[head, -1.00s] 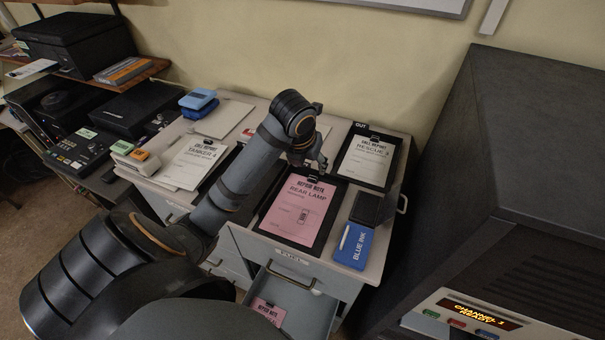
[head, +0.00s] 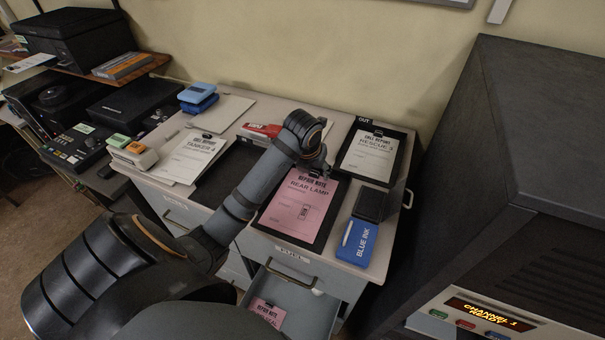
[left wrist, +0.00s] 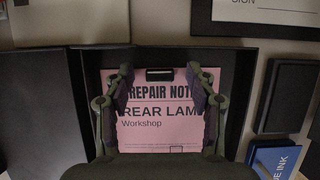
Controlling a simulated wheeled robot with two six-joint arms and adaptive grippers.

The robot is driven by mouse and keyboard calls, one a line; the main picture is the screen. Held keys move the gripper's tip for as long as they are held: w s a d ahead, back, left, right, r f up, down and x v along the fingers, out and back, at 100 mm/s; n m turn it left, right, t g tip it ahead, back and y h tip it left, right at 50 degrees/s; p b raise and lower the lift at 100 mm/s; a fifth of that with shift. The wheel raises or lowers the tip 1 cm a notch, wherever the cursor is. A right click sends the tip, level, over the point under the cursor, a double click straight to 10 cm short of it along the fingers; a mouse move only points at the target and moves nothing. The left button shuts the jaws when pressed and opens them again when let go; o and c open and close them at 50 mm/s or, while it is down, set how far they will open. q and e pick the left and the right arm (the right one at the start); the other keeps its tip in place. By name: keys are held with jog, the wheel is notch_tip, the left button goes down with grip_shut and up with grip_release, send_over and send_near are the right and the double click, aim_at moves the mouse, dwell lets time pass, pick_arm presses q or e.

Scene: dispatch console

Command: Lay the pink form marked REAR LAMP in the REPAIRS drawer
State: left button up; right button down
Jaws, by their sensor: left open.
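The pink form marked REAR LAMP (head: 297,205) lies face up in a black tray (head: 262,226) on the cabinet top, with a black clip at its top edge. It also shows in the left wrist view (left wrist: 158,138). My left gripper (left wrist: 158,82) is open, its fingers over the top part of the form on both sides of the clip. I cannot tell whether they touch the paper. In the head view my gripper (head: 322,172) is partly hidden behind its arm. An open drawer (head: 311,303) below holds another pink repair note (head: 267,313); no REPAIRS label is readable. My right gripper is out of view.
A blue ink box (head: 354,246) and a dark pad (head: 371,205) lie right of the form. The RESCUE call report (head: 367,157) in the OUT tray is behind. The TANKER report (head: 193,158) is left. A tall dark console (head: 545,140) stands right.

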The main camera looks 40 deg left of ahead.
pick_arm(q)
grip_shut()
jog(key=shift+r, duration=0.1)
jog(key=shift+r, duration=0.2)
jog(key=v, duration=0.3)
jog(key=shift+w+d+r+b, duration=0.2)
jog(key=shift+r+b, duration=0.1)
jog(key=shift+r, duration=0.15)
jog(key=s+d+r+p, duration=0.7)
jog(key=s+p, duration=0.3)
jog(key=p, duration=0.2)
jog(key=shift+v, duration=1)
